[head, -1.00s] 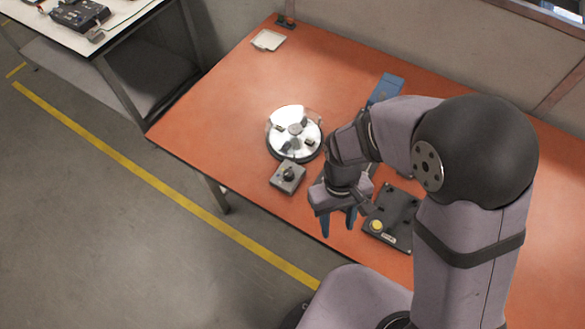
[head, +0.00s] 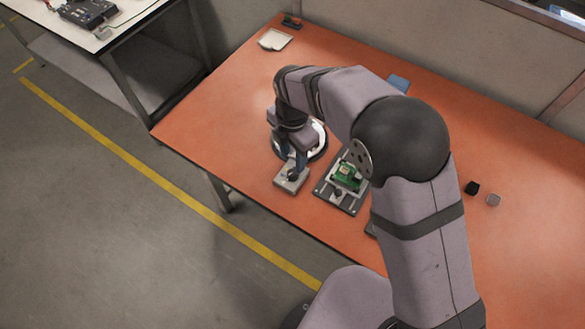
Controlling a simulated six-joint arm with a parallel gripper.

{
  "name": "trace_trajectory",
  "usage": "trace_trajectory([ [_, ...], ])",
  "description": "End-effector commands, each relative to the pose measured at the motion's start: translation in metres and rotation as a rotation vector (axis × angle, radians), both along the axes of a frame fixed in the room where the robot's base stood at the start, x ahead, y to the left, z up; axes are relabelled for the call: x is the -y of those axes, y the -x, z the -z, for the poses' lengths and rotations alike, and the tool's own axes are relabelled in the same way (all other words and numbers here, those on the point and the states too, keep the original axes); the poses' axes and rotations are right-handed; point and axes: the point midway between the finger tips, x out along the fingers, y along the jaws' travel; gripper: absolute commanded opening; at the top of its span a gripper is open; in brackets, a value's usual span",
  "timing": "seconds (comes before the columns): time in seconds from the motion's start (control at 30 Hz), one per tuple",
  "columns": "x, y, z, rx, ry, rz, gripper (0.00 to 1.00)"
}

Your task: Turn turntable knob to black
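The turntable (head: 319,146) is a round, shiny disc on the orange table. My gripper and wrist hide most of it, so its sectors cannot be made out. The knob box (head: 290,183) is a small grey block in front of the turntable, near the table's front edge. Its dark knob (head: 292,173) is partly visible on top. My gripper (head: 290,160) points down just above the knob box, with its two blue fingers apart. I cannot tell whether a finger touches the knob.
A fixture plate holding a green circuit board (head: 347,178) lies to the right of the knob box. A black cube (head: 472,187) and a grey cube (head: 493,200) sit farther right. A white tray (head: 275,39) is at the back left. The left tabletop is clear.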

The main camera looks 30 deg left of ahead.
Motion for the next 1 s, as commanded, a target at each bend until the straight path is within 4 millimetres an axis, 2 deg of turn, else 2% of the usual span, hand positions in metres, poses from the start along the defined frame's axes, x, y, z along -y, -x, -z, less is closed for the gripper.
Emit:
trace_trajectory([
  [0.13, 0.0, 0.0, 0.0, 0.0, 0.0, -0.069, 0.4],
  [0.43, 0.0, 0.0, 0.008, -0.002, 0.002, -0.079, 0.4],
  [0.8, 0.001, 0.001, 0.053, -0.002, 0.004, -0.077, 0.4],
  [1.0, 0.0, 0.0, 0.069, 0.0, 0.0, -0.077, 0.4],
])
